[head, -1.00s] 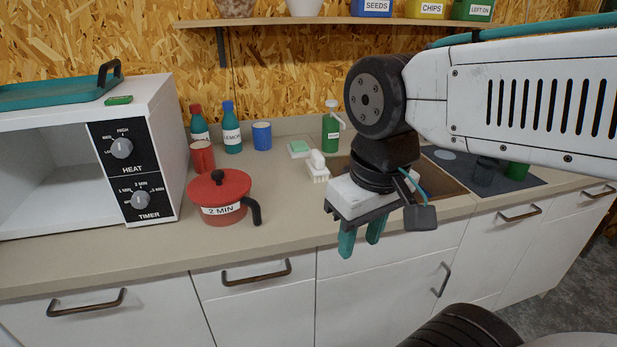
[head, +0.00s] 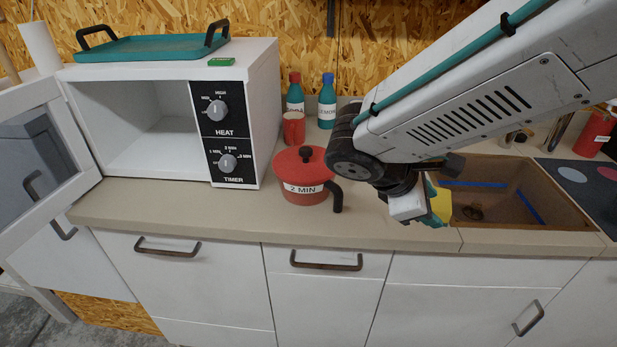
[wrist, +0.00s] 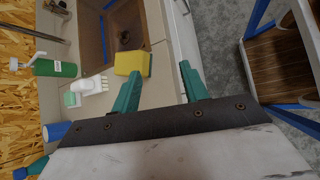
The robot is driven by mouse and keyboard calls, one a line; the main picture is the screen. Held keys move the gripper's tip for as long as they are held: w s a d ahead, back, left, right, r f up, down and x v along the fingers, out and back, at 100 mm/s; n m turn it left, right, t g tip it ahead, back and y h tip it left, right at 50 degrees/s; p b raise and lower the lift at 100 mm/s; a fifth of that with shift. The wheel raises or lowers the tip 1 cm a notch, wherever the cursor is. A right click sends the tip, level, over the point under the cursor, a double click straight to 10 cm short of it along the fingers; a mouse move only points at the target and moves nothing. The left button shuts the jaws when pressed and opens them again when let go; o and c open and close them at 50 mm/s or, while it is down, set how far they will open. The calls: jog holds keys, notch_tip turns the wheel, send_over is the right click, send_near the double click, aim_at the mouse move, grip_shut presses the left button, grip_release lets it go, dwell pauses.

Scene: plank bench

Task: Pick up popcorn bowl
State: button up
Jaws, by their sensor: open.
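A red lidded bowl (head: 302,178) with a "2 MIN" label and a dark side handle stands upright on the counter, right of the microwave, in the head view. It is the only bowl-like thing I see, though its contents are hidden by the lid. My gripper (head: 435,207) is to its right, apart from it, over the front of the counter by the sink. In the wrist view my gripper (wrist: 160,92) has its two teal fingers spread, with nothing between them. The bowl is not visible in the wrist view.
An open white microwave (head: 262,120) stands left, with a teal tray (head: 150,47) on top. Two bottles (head: 327,103) and a red cup (head: 293,128) are behind the bowl. A yellow sponge (wrist: 132,63), soap dispenser (wrist: 52,67) and brush (wrist: 90,85) lie by the sink (head: 520,190).

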jog(key=w+a+f+n+t, duration=0.4)
jog(key=a+n, duration=0.2)
jog(key=a, duration=0.3)
jog(key=n+t, duration=0.4)
jog(key=n, duration=0.3)
send_near(335, 206)
jog(key=shift+w+d+f+y, duration=0.15)
jog(key=shift+w+d+f, duration=0.15)
jog(key=shift+w+d, duration=0.25)
jog(key=shift+w+d+f+y, duration=0.15)
jog(key=shift+w+d+f, duration=0.15)
jog(key=shift+w+d, duration=0.3)
jog(key=shift+w+a+f, duration=0.1)
jog(key=shift+w+f, duration=0.1)
jog(key=x, duration=0.7)
jog(key=shift+d+r, duration=0.25)
grip_shut()
